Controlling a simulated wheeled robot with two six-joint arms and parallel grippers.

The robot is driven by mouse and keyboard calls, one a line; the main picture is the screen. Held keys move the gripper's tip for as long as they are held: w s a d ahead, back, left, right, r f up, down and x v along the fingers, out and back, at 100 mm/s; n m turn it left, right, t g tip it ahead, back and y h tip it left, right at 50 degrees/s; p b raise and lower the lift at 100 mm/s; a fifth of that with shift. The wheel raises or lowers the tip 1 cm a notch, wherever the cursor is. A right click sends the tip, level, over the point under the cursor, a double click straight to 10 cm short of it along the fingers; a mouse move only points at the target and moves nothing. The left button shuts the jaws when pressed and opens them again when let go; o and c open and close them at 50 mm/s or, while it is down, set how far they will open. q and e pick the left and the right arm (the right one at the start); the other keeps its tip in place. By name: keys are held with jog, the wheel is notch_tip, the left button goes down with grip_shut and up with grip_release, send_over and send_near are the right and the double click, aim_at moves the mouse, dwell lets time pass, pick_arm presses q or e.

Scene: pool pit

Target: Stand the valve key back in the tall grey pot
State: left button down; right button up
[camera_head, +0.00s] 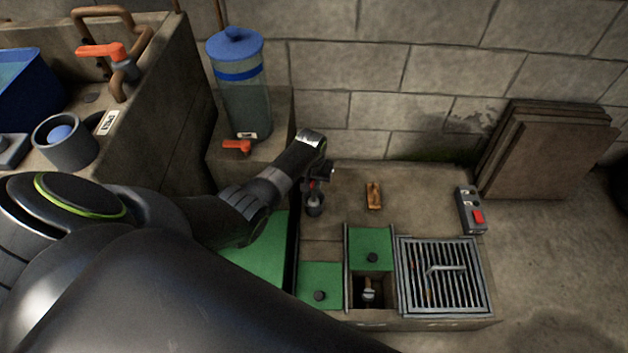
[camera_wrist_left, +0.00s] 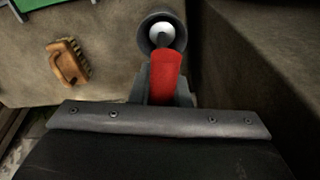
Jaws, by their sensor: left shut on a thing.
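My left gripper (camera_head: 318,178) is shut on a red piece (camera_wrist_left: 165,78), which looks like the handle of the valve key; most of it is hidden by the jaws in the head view. A small round grey pot (camera_head: 315,207) stands on the ledge just below the gripper. In the left wrist view the grey pot (camera_wrist_left: 148,46) shows its rim around a whitish round shape, just beyond the red piece. I cannot tell whether the key's lower end is inside the pot or above it. My right gripper is not in view.
A wooden brush (camera_head: 374,196) lies right of the pot, with a switch box (camera_head: 470,210) farther right. In front are green lids (camera_head: 320,280), an open compartment with a valve (camera_head: 369,291) and a metal grate (camera_head: 405,275). A blue-lidded canister (camera_head: 240,95) stands behind left.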

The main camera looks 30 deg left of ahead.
pick_arm(q)
jog(key=shift+f+b, duration=0.8)
jog(key=shift+f, duration=0.25)
dwell(0.4)
jog(key=c, duration=1.3)
grip_release()
notch_tip(320, 180, up, 8)
jog(key=p, duration=0.8)
jog(key=shift+p, duration=0.3)
jog(key=shift+f, duration=0.1)
